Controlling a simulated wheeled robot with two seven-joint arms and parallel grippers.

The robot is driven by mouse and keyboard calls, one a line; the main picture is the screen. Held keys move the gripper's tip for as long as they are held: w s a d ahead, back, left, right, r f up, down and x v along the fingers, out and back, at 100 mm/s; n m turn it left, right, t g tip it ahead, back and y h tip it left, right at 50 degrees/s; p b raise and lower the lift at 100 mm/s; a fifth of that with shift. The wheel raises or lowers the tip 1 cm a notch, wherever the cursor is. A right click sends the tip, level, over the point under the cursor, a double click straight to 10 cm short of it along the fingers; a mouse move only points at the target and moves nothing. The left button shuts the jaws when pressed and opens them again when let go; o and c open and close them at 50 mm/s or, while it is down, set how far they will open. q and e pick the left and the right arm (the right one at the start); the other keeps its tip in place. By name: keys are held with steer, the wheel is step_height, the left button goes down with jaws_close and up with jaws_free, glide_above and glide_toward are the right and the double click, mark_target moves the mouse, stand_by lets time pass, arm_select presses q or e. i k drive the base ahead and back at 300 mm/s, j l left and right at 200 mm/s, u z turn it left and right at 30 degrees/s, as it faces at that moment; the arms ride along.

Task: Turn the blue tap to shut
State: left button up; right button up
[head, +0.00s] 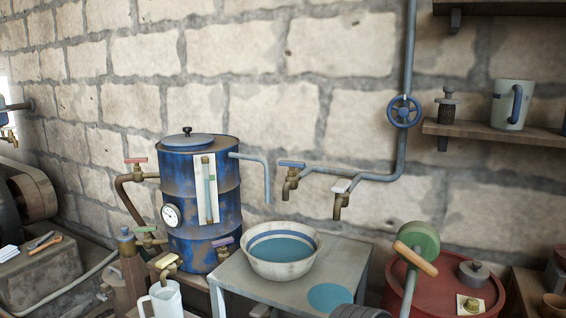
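The blue tap (291,164) has a flat blue handle on a brass body. It sits at the left end of a grey-blue pipe on the stone wall, right of the blue barrel. Its handle lies nearly level, roughly in line with the pipe. Its spout points down above a white bowl (261,265) with a blue band and blue-green water in it. I see no stream from the spout. A second tap with a white handle (342,186) hangs to its right. Neither of my grippers shows in the head view.
A blue barrel (182,229) with a gauge and a bent outlet pipe stands left of the bowl. The bowl rests on a grey table (223,278). A blue handwheel (404,111) is on the upright pipe. A red drum (432,289) with a green crank stands at right.

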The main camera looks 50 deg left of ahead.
mark_target(292, 164)
steer(key=i+j+u, duration=0.1)
steer(key=u, duration=1.65)
steer(key=i+l+u, duration=0.2)
steer(key=i, duration=0.2)
steer(key=i+l, duration=0.25)
steer(key=i, duration=0.15)
